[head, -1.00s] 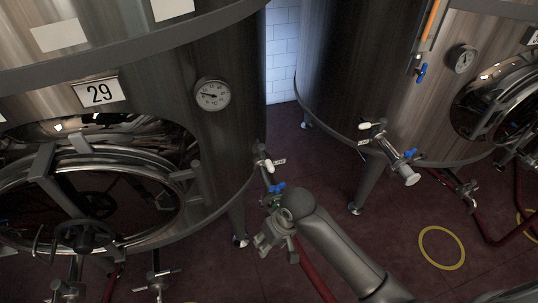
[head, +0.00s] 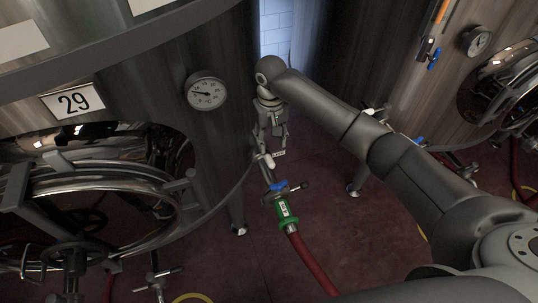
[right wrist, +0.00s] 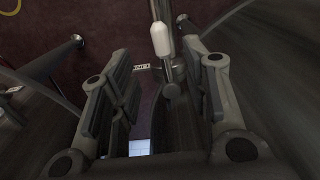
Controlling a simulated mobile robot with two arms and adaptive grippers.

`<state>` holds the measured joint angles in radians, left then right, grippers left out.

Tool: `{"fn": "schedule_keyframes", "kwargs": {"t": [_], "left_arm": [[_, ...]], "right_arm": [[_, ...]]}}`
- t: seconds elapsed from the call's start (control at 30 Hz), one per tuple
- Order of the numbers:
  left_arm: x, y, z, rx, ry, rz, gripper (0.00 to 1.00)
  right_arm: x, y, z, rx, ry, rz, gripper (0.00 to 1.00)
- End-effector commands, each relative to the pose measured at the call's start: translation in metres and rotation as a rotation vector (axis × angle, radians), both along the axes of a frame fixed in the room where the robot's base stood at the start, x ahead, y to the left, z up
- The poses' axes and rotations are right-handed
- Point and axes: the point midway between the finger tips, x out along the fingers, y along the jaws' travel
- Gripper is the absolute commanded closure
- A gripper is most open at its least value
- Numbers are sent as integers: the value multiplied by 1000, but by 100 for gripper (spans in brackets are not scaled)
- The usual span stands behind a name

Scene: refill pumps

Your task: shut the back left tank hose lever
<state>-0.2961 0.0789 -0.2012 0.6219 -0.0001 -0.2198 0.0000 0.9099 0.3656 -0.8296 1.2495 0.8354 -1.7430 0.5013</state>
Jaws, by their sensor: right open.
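Tank 29 (head: 225,130) stands on the left. From its lower right side an outlet pipe runs to a blue-handled valve lever (head: 279,187), a green coupling (head: 286,212) and a red hose (head: 312,262). A white-tipped handle (head: 267,161) sits on the pipe, close to the tank. My right gripper (head: 271,143) points down just above this white handle, beside the tank wall. In the right wrist view its fingers are apart, and the white handle (right wrist: 162,39) shows beyond the gap between them, not gripped. My left gripper is out of view.
A second tank (head: 400,85) stands at the right, with a gauge (head: 477,40) and its own blue lever (head: 434,60). A narrow gap with a white tiled wall (head: 275,30) lies between the tanks. Tank legs (head: 237,215) stand on the dark red floor.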

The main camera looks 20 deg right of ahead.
Motion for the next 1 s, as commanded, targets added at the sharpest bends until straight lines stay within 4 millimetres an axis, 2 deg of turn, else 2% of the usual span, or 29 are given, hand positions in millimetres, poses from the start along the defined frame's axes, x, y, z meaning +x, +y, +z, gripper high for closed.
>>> {"fn": "schedule_keyframes", "kwargs": {"t": [0.3,0.5,0.7,0.93,1.0], "left_arm": [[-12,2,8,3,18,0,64],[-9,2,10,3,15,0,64],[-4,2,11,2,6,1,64],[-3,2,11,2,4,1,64],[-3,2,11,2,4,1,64]], "right_arm": [[-2,0,-61,-2,4,1,57],[-1,1,-87,-1,2,2,57],[-1,0,-97,-1,0,3,57],[-1,1,-97,0,0,3,57],[-1,1,-97,0,0,3,65]]}}
